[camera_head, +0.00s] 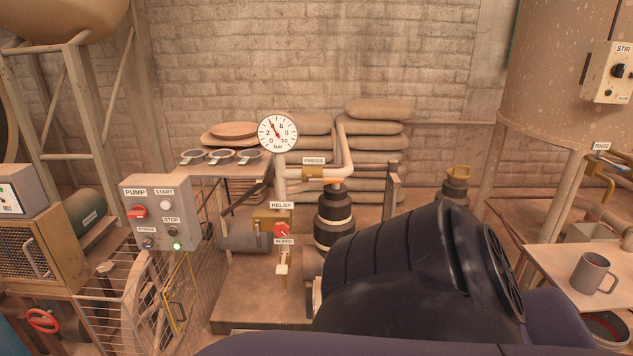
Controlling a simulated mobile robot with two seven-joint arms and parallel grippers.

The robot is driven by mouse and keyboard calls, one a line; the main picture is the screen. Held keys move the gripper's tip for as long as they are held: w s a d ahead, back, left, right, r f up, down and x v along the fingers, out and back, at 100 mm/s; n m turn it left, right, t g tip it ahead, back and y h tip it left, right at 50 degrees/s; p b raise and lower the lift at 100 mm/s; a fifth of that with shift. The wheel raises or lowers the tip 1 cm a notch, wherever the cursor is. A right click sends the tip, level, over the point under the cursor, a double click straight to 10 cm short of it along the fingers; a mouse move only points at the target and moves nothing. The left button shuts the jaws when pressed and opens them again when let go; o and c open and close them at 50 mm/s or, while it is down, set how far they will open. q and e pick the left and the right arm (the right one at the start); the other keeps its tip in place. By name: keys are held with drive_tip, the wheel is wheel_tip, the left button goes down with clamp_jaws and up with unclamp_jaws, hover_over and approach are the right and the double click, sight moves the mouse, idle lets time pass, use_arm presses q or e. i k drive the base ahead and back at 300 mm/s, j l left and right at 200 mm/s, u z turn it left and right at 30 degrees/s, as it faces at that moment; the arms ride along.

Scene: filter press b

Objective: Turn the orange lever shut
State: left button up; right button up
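A small orange part (335,186) shows below the valve marked PRESS (313,173), just above a dark ribbed cylinder (335,222) with pale bands. I cannot tell whether it is the orange lever or how it is turned. Neither gripper shows. A large dark link of my own arm fills the lower middle and hides what lies behind it.
A round gauge (277,133) stands above the pipes, its needle left of upright. A control box (160,212) marked PUMP is at left, with a green light. A red RELIEF knob (281,230) is in the middle. A grey mug (591,273) stands on a table (556,268) at right.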

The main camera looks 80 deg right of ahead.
sight(310, 177)
drive_tip(key=z, duration=2.55)
